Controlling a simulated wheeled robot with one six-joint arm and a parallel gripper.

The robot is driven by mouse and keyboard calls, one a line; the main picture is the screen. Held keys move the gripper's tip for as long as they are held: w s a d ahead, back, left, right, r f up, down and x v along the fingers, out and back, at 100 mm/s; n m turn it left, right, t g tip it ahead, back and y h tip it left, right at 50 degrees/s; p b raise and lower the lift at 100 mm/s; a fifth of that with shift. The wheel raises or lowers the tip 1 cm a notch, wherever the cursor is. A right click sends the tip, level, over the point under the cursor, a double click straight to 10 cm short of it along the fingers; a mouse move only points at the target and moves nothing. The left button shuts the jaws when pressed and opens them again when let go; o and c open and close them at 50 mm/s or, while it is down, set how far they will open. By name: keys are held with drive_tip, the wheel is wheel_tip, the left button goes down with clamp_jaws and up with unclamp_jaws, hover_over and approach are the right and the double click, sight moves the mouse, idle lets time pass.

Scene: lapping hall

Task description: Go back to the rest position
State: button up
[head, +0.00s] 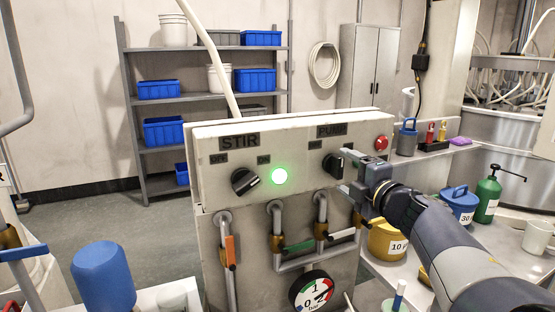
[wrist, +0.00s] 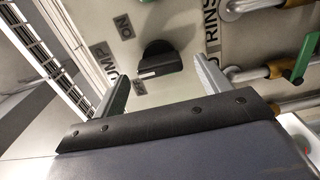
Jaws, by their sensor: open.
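My gripper (head: 350,184) is at the right part of the control panel (head: 210,187), close to the black PUMP knob (head: 333,166). In the wrist view my gripper (wrist: 164,88) is open, with its two fingers apart and the PUMP knob (wrist: 160,60) showing between and beyond them. Nothing is held. I cannot tell whether a finger touches the panel. The STIR knob (head: 245,181) is on the panel's left, with a lit green lamp (head: 280,176) beside it.
Below the panel are pipes with an orange-handled valve (head: 230,250), a green-handled valve (head: 298,247) and a gauge (head: 314,292). A red button (head: 381,143) is at the panel's upper right. A yellow container (head: 385,242), blue container (head: 459,204) and green bottle (head: 487,195) stand on the right.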

sight(341, 169)
drive_tip(key=x, duration=0.4)
drive_tip(key=shift+s, duration=0.1)
